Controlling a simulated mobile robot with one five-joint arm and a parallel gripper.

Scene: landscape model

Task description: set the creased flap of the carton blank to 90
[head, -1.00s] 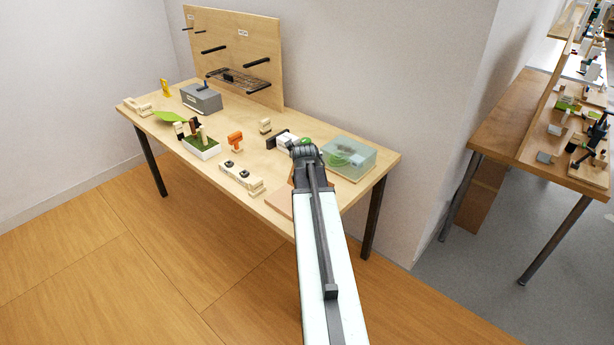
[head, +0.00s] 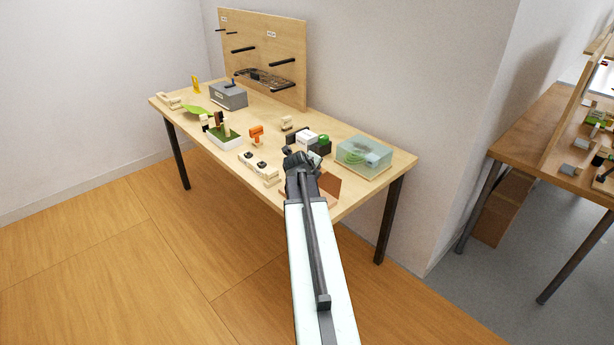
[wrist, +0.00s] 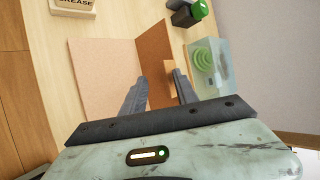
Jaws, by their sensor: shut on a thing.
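The carton blank (wrist: 103,75) is a flat tan-brown sheet on the table in the wrist view. Its creased flap (wrist: 154,50) stands up steeply along the sheet's right side; the exact angle cannot be told. My gripper (wrist: 160,75) has one finger on each side of the flap and is shut on it. In the head view the brown flap (head: 329,184) shows raised just right of my gripper (head: 302,160). My arm hides most of the flat sheet there.
A clear box with a green coil (wrist: 208,65) stands close right of the flap. A black block with a green top (wrist: 188,12) is beyond it. A white planter (head: 225,138) stands farther left.

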